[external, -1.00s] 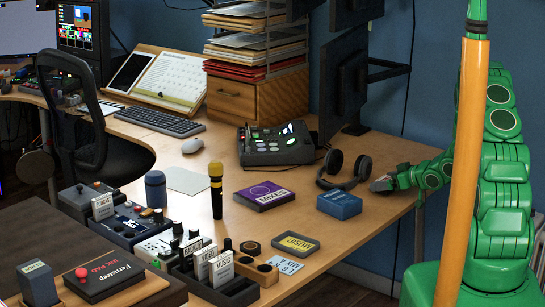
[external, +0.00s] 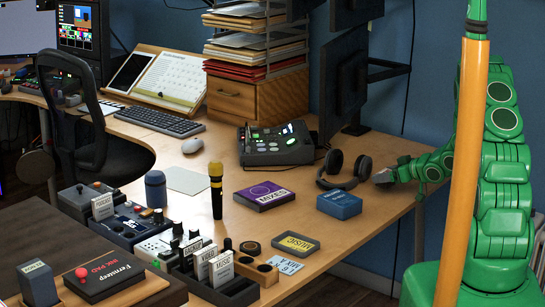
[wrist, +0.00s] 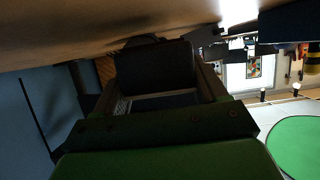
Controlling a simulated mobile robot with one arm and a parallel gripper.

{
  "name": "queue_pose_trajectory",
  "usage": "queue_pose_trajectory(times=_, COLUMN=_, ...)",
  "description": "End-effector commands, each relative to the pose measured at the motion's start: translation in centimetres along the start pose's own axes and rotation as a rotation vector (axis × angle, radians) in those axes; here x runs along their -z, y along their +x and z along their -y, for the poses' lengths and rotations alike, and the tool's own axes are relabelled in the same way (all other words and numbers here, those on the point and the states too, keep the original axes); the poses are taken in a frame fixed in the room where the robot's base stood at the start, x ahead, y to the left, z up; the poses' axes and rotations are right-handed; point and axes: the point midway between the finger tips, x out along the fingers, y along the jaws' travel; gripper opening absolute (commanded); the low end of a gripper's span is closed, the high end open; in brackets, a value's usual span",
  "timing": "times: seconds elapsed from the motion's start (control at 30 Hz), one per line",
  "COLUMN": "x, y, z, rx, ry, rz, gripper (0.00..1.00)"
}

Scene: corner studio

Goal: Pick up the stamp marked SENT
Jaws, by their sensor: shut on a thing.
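My gripper (external: 382,176) is at the right edge of the desk, beside the headphones in the external view. In the wrist view it (wrist: 155,85) is shut on a dark block (wrist: 155,65), which lies between the two fingers. No marking on this block shows, so I cannot tell whether it is the SENT stamp. A dark grey block with a pale label (external: 38,284) stands upright at the bottom left, beside the ink pad (external: 103,275). Its label is too small to read surely. It is far from my gripper.
Black headphones (external: 361,168) and a blue box (external: 339,205) are nearest my gripper. The right front desktop (external: 365,232) is clear.

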Motion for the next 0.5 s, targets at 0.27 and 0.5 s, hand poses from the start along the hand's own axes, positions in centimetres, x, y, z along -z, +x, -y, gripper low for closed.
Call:
queue_pose_trajectory(times=0.27, x=2.5, y=-2.8, z=1.3, rx=-0.001, ry=-0.003, rz=0.001, gripper=0.41)
queue_pose_trajectory(times=0.5, x=4.3, y=-5.4, z=2.7, rx=-0.001, ry=-0.004, rz=-0.002, gripper=0.41)
